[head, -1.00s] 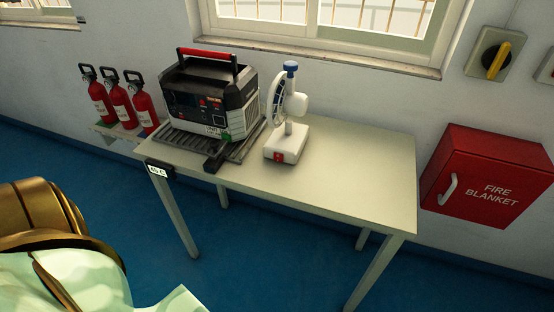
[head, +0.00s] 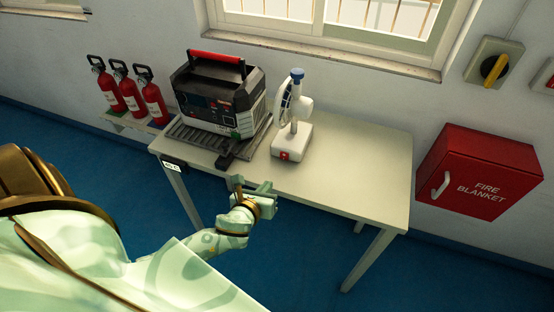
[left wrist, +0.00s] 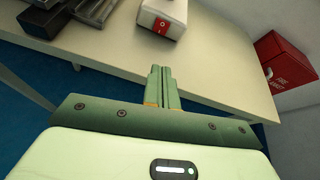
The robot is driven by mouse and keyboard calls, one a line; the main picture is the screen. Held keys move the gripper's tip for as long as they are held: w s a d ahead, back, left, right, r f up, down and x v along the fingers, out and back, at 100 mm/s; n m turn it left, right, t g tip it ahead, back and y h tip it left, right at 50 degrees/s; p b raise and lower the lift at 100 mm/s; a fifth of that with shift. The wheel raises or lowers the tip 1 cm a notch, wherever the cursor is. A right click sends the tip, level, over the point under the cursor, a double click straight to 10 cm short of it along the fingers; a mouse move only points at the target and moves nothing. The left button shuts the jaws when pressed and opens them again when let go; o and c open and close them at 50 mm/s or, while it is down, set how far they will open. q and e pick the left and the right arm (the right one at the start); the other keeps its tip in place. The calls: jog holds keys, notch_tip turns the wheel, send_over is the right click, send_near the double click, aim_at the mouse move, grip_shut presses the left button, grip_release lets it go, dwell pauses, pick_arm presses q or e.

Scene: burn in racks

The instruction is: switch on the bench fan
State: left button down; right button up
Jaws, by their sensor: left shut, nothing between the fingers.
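The bench fan (head: 292,115) stands upright on the table, with a white base, a blue knob on top and a red switch (head: 285,155) on the base's front face. In the left wrist view the fan's white base (left wrist: 165,12) and red switch (left wrist: 161,25) show at the top; the rest of the fan is cut off. My left gripper (head: 254,192) is in front of the table's front edge, below and left of the fan and apart from it. In the left wrist view its fingers (left wrist: 162,75) are together and empty, pointing toward the base. My right gripper is not in view.
A black and grey power unit (head: 217,95) with a red handle sits on a ribbed tray left of the fan. The table (head: 360,170) is clear to the fan's right. Red extinguishers (head: 130,92) stand at left; a red fire blanket box (head: 480,172) hangs at right.

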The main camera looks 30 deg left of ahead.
aim_at(281, 169)
pick_arm(q)
jog(key=shift+s+a+m, duration=0.1)
jog(key=shift+a+m, duration=0.1)
jog(key=shift+m, duration=0.8)
jog(key=shift+f, duration=0.1)
jog(key=b+x, duration=0.1)
jog(key=x, duration=0.3)
jog(key=b+x, duration=0.1)
jog(key=x, duration=0.3)
jog(key=b+x, duration=0.2)
jog(key=x, duration=0.3)
jog(key=shift+a+r, duration=0.15)
jog(key=shift+r, duration=0.2)
jog(key=shift+w+a, duration=0.1)
jog(key=shift+w, duration=0.45)
